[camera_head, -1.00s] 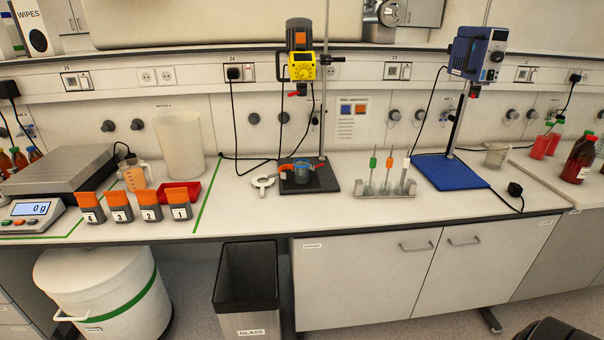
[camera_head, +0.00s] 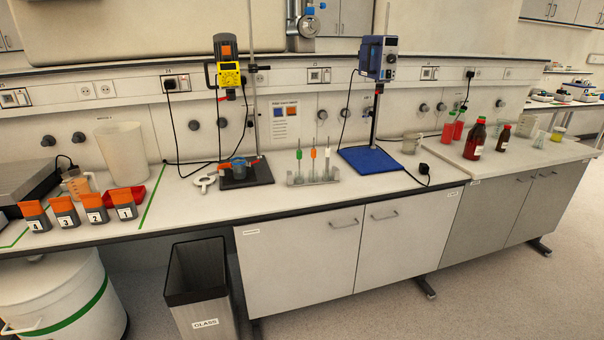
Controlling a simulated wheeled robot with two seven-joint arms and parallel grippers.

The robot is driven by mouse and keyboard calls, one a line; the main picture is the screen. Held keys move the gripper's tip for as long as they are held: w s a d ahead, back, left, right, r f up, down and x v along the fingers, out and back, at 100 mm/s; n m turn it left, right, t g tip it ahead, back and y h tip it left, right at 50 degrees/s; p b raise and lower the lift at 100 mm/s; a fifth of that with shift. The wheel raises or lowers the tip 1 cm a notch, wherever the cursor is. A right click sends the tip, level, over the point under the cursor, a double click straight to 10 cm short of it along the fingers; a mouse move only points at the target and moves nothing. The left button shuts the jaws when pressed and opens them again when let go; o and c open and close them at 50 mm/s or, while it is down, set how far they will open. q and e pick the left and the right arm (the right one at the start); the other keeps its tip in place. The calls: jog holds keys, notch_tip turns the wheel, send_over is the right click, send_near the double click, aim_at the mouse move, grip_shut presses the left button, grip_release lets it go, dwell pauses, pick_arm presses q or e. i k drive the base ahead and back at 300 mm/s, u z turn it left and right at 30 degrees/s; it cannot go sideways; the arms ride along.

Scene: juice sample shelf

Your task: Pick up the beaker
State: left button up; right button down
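Several vessels could be the beaker. A small clear beaker (camera_head: 411,143) stands on the bench to the right of the blue stirrer. A small jug-like beaker with orange content (camera_head: 76,185) stands behind the numbered containers at the left. A large translucent beaker (camera_head: 122,155) stands near the wall behind them. A blue-tinted vessel (camera_head: 238,166) sits on the yellow stirrer's black base, with orange-red parts around it. Neither of my grippers is in view.
A yellow stirrer (camera_head: 228,73) and a blue stirrer (camera_head: 378,58) rise on stands. A rack (camera_head: 313,177) with coloured-topped tools stands between them. Red bottles (camera_head: 475,140) stand at the right. A glass bin (camera_head: 197,285) stands on the floor. The right floor is clear.

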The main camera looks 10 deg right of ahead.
aim_at(238, 162)
jog(key=z, duration=0.6)
jog(key=i, duration=0.3)
jog(key=z, duration=0.85)
jog(key=i, duration=0.75)
jog(key=z, duration=0.35)
